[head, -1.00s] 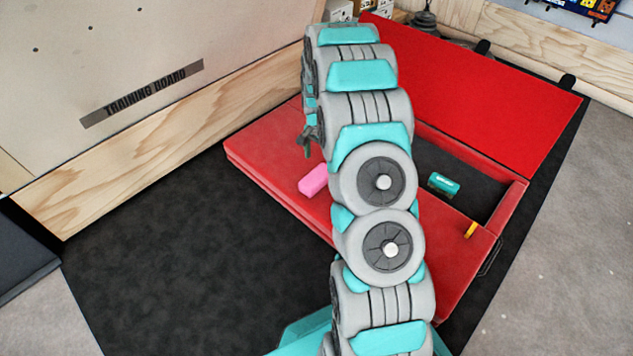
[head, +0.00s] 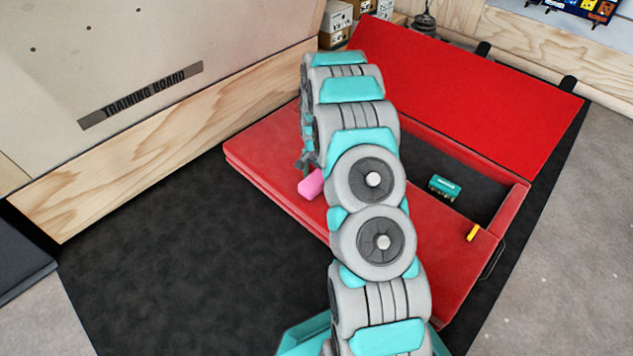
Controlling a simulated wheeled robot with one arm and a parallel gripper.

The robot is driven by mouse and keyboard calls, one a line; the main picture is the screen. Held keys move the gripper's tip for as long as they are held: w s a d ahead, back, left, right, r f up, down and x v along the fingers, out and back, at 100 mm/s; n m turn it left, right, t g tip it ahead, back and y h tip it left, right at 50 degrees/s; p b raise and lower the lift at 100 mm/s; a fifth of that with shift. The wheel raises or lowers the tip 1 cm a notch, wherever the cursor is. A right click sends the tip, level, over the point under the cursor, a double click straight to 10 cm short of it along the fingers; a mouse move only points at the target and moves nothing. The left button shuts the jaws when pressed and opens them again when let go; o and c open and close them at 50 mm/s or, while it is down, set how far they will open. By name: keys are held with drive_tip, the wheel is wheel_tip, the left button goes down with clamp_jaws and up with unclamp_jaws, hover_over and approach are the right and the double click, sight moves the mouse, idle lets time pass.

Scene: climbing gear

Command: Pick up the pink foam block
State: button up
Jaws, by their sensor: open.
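The pink foam block (head: 311,185) lies on the red surface left of the open compartment. My arm hides its right side. My gripper (head: 303,163) shows only in small part at the left edge of my arm, just above and behind the block in the picture. Its fingers point down and look open. I cannot tell whether they touch the block. Most of the gripper is hidden by my arm.
The red case (head: 262,147) has its red lid (head: 465,95) folded back. A teal item (head: 445,187) lies in its dark compartment, and a yellow piece (head: 472,232) is on the rim. The training board (head: 150,90) stands at left. Dark mat (head: 180,265) is clear.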

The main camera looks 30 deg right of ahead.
drive_tip(key=shift+c, duration=0.4)
drive_tip(key=c, duration=1.2)
drive_tip(key=shift+c, duration=0.2)
